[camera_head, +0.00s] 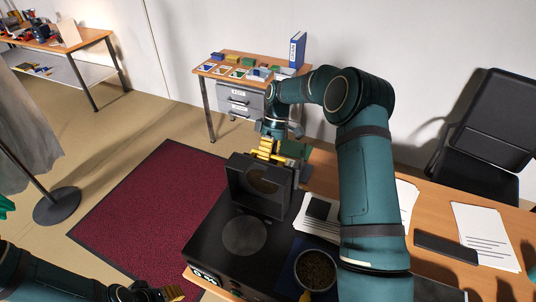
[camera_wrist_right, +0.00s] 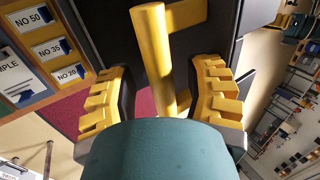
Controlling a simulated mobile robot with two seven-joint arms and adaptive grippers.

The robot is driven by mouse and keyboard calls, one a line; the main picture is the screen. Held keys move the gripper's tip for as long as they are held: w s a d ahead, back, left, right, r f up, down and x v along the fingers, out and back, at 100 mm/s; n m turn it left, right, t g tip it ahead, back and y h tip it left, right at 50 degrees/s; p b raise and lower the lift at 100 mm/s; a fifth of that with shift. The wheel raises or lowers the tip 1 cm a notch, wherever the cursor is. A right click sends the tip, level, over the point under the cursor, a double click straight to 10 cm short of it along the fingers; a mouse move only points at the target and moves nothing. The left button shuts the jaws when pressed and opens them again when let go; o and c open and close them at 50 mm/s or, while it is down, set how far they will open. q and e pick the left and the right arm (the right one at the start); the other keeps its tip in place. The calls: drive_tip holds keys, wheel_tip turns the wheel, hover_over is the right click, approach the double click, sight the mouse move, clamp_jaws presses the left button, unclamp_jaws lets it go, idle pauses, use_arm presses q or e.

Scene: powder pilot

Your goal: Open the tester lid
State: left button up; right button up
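The black tester (camera_head: 215,262) stands on the near table, with a grey round plate on its top. Its lid (camera_head: 236,188) stands raised, about upright, at the tester's far side, with its hollow inside facing me. My right gripper (camera_head: 266,149) is at the lid's upper edge. In the right wrist view, the lid's yellow bar handle (camera_wrist_right: 160,55) runs between my right gripper's two yellow fingers (camera_wrist_right: 160,98), with a gap on both sides. The right gripper is open around it. My left gripper (camera_head: 148,294) is at the bottom edge, partly cut off, away from the tester.
A cup of dark granules (camera_head: 316,270) stands on a blue mat right of the tester. Papers (camera_head: 485,235) and a dark flat slab (camera_head: 446,247) lie further right. A drawer table (camera_head: 240,72) stands at the back.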

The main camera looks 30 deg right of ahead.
drive_tip(key=shift+r, duration=0.25)
drive_tip(key=v, duration=1.1)
drive_tip(key=shift+r, duration=0.35)
drive_tip(key=shift+w+d, duration=0.1)
